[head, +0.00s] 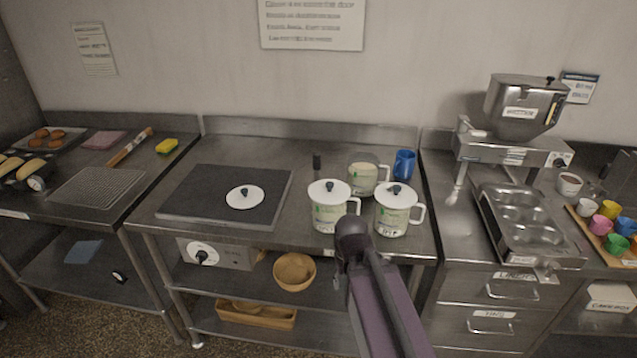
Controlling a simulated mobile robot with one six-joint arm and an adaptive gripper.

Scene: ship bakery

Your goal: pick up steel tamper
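A small dark upright cylinder (317,161) stands at the back of the middle steel counter, behind the left lidded mug. It looks like the handle of the steel tamper, but its lower part is hidden by the mug, so I cannot be sure. No other thing in view looks like a tamper. My arm rises from the bottom of the head view, in front of the counter's front edge and the mugs. No gripper fingers can be made out.
Two lidded white mugs (328,213) (392,218), an open mug (363,180) and a blue cup (404,164) crowd around the cylinder. A dark slab (195,190) with a white lid (245,197) lies left. A muffin tin (526,235) lies on the right counter.

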